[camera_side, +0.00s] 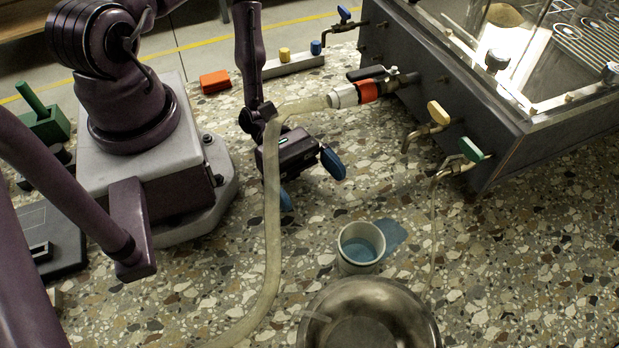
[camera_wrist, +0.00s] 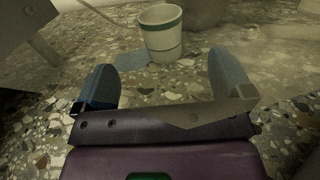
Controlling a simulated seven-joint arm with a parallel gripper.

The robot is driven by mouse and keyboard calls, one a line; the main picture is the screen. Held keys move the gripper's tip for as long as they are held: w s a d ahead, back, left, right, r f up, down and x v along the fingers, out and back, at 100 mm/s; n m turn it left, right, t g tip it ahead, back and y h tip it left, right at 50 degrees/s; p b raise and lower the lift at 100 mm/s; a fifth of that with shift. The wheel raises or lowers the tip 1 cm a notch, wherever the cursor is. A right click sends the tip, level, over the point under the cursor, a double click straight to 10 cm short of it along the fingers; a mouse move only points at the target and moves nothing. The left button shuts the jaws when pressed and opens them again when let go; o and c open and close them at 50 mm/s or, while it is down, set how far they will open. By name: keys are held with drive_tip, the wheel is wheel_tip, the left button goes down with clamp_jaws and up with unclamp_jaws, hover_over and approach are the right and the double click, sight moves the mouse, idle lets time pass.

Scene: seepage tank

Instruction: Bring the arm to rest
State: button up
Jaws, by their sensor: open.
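My gripper (camera_side: 311,182) is in the middle of the side view, open and empty, with its two blue fingers spread apart. In the wrist view my gripper (camera_wrist: 164,88) shows bare speckled worktop between the fingers. A white cup (camera_side: 345,263) with blue inside stands upright to the right of and below the gripper, apart from it. In the wrist view the cup (camera_wrist: 161,38) shows green bands and stands beyond the fingers.
A pale hose (camera_side: 271,230) runs from the tank's orange-collared outlet (camera_side: 367,91) down past my gripper. A blue puddle (camera_side: 397,236) lies beside the cup. A metal bowl (camera_side: 425,325) is in front. Yellow (camera_side: 438,112) and green (camera_side: 471,149) tap handles stick out from the tank (camera_side: 480,120).

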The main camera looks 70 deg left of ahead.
drive_tip(key=shift+s+d+r+g, duration=0.1)
drive_tip(key=shift+s+g, duration=0.2)
drive_tip(key=s+m+g, duration=0.1)
drive_tip(key=s+a+r+m+g, duration=0.1)
drive_tip(key=shift+s+m+g, duration=0.15)
drive_tip(key=shift+m+g, duration=0.25)
drive_tip(key=a+m+g+y, duration=0.1)
drive_tip(key=s+a+r+m+g+y, duration=0.1)
drive_tip(key=a+m, duration=0.1)
drive_tip(key=a+m+g+y, duration=0.1)
drive_tip(key=m+g, duration=0.1)
drive_tip(key=shift+s+a+r, duration=0.15)
drive_tip(key=shift+s+r, duration=0.05)
drive_tip(key=shift+r, duration=0.15)
drive_tip(key=w+a+r+m+g+y, duration=0.1)
drive_tip(key=w+a+r+m+y, duration=0.1)
drive_tip(key=a+r+m+y, duration=0.6)
wheel_tip(320, 180, up, 20)
drive_tip(key=m+t+y, duration=0.5)
drive_tip(key=t+y, duration=0.1)
drive_tip(key=t, duration=0.4)
drive_tip(key=shift+d+f+y, duration=0.15)
drive_tip(key=shift+d+y, duration=0.05)
drive_tip(key=shift+y, duration=0.1)
drive_tip(key=shift+w, duration=0.1)
